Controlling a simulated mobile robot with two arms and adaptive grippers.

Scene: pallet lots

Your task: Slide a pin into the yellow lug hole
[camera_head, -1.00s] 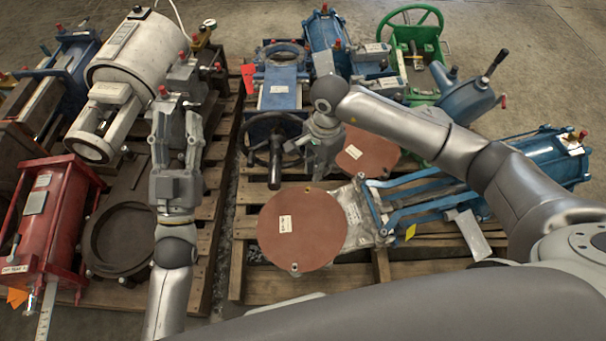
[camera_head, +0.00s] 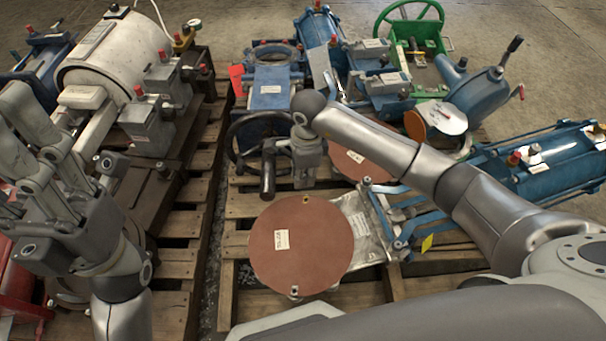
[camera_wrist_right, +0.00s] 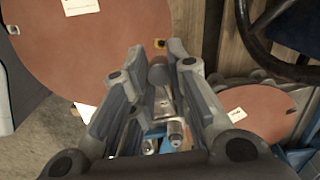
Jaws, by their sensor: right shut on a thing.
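The large brown disc (camera_head: 318,252) lies flat on the right pallet. A small yellow-ringed hole (camera_head: 307,199) shows at its far edge; it also shows in the right wrist view (camera_wrist_right: 160,43). My right gripper (camera_head: 302,180) hangs beyond the disc, beside the handwheel. In the right wrist view its fingers (camera_wrist_right: 168,70) are shut on a grey metal pin (camera_wrist_right: 166,98), whose rounded end appears just below the yellow hole in the picture. Its height above the disc is unclear. My left gripper (camera_head: 14,122) is raised at the left, near the camera, with fingers apart and empty.
A black handwheel (camera_head: 236,128) on a blue valve stands beside my right gripper. A smaller brown disc (camera_head: 362,164) lies under my right arm. Blue frame bars (camera_head: 420,222) lie right of the large disc. A red frame (camera_head: 22,290) is below my left arm.

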